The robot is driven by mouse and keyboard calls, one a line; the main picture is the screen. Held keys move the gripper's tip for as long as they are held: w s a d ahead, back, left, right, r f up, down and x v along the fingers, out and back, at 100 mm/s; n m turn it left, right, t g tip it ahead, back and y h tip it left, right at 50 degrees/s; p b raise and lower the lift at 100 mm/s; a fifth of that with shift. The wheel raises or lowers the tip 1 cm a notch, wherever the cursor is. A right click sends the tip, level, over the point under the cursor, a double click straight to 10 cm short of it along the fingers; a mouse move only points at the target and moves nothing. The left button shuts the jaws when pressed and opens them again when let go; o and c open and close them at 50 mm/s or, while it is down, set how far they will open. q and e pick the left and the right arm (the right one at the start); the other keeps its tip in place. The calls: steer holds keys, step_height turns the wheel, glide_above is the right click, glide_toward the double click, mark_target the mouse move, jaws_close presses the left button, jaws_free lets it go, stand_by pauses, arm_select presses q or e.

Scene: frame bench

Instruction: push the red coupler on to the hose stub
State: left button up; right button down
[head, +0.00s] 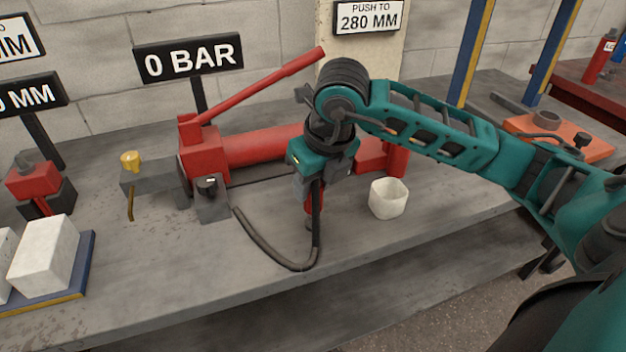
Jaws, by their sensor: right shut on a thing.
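My right gripper (312,190) hangs over the middle of the bench and points down. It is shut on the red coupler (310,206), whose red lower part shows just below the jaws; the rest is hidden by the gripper. A dark hose (283,262) hangs in a loop beside the coupler and runs left across the bench. Its left end lies near a small grey block with a dark fitting (208,186) in front of the red pump (240,150). I cannot tell which part is the hose stub. My left gripper is not in view.
The pump's long red lever (265,85) slopes up behind my gripper. A white cup (388,203) stands right of the coupler. A yellow-knobbed valve (131,162) is at left, with white blocks (45,258) on a blue tray. The front middle of the bench (190,270) is clear.

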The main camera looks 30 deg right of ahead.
steer(key=shift+f+b, duration=1.15)
steer(key=shift+f, duration=0.2)
steer(key=c, duration=0.6)
jaws_free()
steer(key=shift+c, duration=0.2)
steer(key=p+v, duration=0.1)
steer(key=v, duration=0.2)
steer(key=p+v, duration=0.2)
steer(key=v, duration=0.8)
